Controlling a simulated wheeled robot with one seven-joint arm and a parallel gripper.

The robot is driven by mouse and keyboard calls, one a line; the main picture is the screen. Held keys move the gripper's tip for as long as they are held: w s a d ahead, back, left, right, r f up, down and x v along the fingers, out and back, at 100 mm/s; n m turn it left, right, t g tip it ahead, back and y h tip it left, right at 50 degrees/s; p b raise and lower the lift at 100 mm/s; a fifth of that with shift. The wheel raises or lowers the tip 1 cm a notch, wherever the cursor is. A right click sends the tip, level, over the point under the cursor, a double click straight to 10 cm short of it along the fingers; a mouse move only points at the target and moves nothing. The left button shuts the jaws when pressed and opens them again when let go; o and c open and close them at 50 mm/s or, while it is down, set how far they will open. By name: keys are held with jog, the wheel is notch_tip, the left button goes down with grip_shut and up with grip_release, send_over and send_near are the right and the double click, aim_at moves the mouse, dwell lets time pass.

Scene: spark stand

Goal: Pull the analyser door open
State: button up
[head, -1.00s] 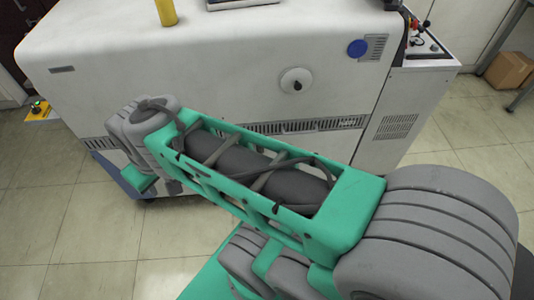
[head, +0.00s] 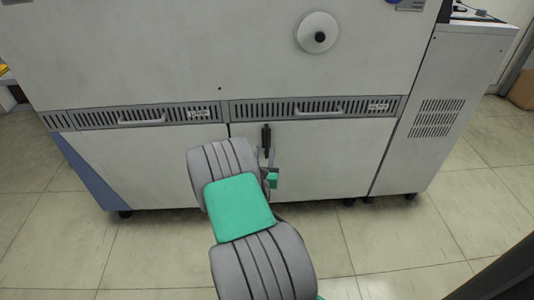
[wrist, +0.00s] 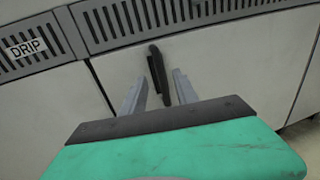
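The analyser is a large white cabinet with two lower door panels. The right lower door (head: 335,155) looks shut, flush with the front. A black upright handle (head: 266,139) sits on it, just right of the seam between the panels. In the wrist view the handle (wrist: 158,72) shows between the two grey fingers of my gripper (wrist: 158,82). The fingers are apart and I see no contact with the handle. How deep the handle sits between them is unclear. In the head view my arm hides most of the gripper; a green part shows just below the handle.
Slotted vent strips (head: 310,108) with pull bars run above the doors. A round white knob plate (head: 318,33) is higher up. A side cabinet (head: 440,110) stands at the right. The tiled floor (head: 400,240) in front is clear.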

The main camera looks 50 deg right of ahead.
aim_at(267, 141)
jog(key=x, duration=0.7)
jog(key=shift+w+d+r, duration=0.1)
jog(key=shift+d+r, duration=0.05)
jog(key=shift+c, duration=0.5)
grip_shut()
dwell(0.6)
